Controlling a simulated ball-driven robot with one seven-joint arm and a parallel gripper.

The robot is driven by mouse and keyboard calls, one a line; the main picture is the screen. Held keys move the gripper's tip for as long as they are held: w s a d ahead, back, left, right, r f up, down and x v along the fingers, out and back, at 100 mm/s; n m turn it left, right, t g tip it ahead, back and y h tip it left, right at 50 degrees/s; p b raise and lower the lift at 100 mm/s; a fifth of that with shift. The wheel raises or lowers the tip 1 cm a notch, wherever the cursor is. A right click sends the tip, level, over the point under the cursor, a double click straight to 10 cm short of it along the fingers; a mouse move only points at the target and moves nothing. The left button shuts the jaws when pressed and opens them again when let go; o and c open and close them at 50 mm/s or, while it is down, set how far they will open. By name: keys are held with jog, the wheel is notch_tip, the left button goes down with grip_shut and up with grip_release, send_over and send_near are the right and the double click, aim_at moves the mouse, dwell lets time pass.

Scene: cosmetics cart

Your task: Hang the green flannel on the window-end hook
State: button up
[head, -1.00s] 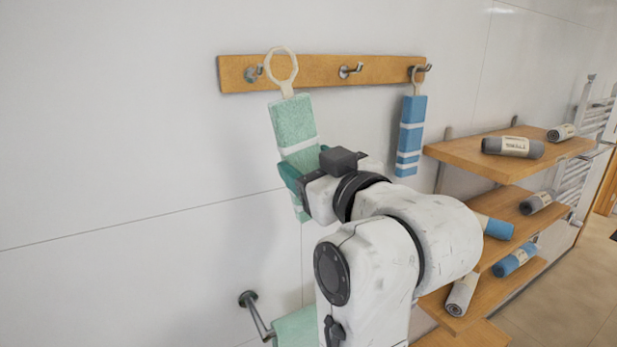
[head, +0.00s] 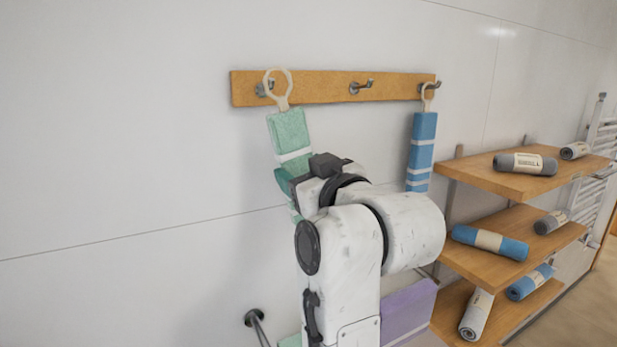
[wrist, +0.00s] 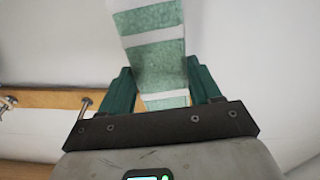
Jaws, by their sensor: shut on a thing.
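The green flannel (head: 290,131) has white bands and a cream ring loop (head: 278,87) at its top. It hangs slightly tilted in front of the wall. My gripper (head: 289,184) is shut on its lower part; in the wrist view the flannel (wrist: 156,65) runs between the two green fingers. The wooden hook rail (head: 315,90) carries the left hook (head: 265,87), the bare middle hook (head: 360,86) and the right hook (head: 432,87). The ring overlaps the left hook in the head view; I cannot tell whether it is around the hook or in front of it.
A blue flannel (head: 421,150) hangs on the right hook. Wooden shelves (head: 480,176) with several rolled towels stand at right. A towel bar mount (head: 255,318) and a purple towel (head: 408,310) are below. The wall at left is clear.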

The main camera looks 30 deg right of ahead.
jog(key=shift+w+f+b, duration=0.2)
jog(key=shift+w+b, duration=0.2)
jog(key=shift+w, duration=1.25)
jog(key=shift+w+f+b, duration=0.3)
jog(key=shift+w+f, duration=0.25)
jog(key=shift+f, duration=0.3)
jog(key=o, duration=1.1)
